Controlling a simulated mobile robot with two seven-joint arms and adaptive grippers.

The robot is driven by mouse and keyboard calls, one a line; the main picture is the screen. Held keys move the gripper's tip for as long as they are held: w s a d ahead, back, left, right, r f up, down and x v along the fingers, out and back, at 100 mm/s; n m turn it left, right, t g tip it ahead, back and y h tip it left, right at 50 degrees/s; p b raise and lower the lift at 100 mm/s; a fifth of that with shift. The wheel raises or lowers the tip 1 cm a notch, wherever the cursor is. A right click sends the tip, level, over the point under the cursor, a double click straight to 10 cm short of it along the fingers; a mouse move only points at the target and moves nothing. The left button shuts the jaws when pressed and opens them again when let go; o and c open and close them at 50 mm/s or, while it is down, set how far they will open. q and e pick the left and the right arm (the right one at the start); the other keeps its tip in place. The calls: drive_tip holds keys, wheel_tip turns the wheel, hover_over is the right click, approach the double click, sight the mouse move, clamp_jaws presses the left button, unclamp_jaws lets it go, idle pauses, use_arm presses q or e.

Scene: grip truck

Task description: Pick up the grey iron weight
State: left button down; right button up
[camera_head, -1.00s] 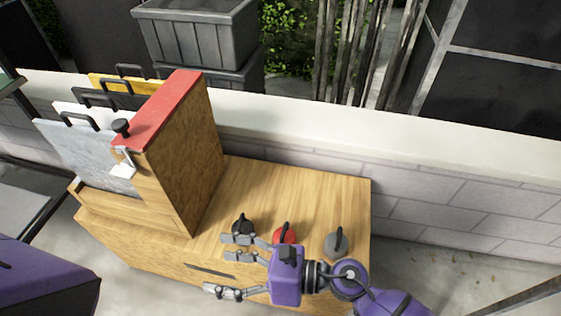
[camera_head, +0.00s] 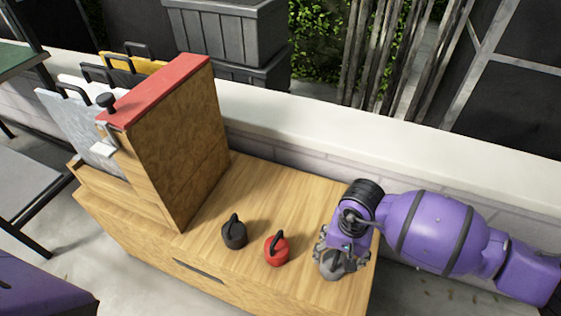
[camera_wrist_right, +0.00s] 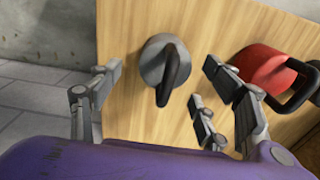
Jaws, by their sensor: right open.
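The grey iron weight (camera_wrist_right: 150,62), a round body with a dark loop handle, stands on the wooden cabinet top. In the head view the grey weight (camera_head: 336,268) is partly hidden under my right gripper (camera_head: 340,254). In the wrist view my right gripper (camera_wrist_right: 155,85) is open, with one finger left of the weight and two fingers to its right. The weight lies ahead of the fingertips, and the fingers appear clear of it; the exact height gap cannot be told. My left gripper is out of view.
A red weight (camera_head: 277,250) stands just left of the grey one, close to my right-hand fingers in the wrist view. A black weight (camera_head: 234,234) stands further left. A tall wooden box with a red top (camera_head: 160,92) rises on the cabinet (camera_head: 270,190). A low wall runs behind.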

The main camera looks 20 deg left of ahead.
wheel_tip(320, 180, down, 4)
drive_tip(key=shift+a+f, duration=0.1)
drive_tip(key=shift+f, duration=0.1)
drive_tip(key=shift+c, duration=0.3)
clamp_jaws()
drive_tip(key=shift+w+r, duration=0.1)
